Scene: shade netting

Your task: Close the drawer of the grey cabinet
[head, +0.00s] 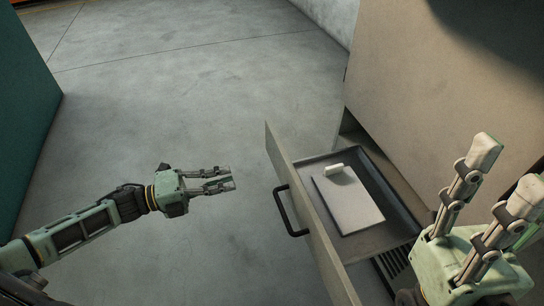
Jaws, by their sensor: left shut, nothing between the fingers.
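The grey cabinet (415,95) fills the right side of the head view. Its drawer (284,168) stands pulled open toward the left, with a black bar handle (287,212) on its front panel. My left gripper (230,181) is shut and empty. It is left of the handle, pointing right toward the drawer front, with a gap of floor showing between. My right gripper (506,170) is at the lower right with its fingers apart and empty. It hides part of the drawer's right end and of the cabinet.
A flat white board (350,204) and a small white piece (334,170) lie in the drawer. Dark slots (395,262) show beside them. A green block or panel (25,110) stands at the left edge. The concrete floor between is clear.

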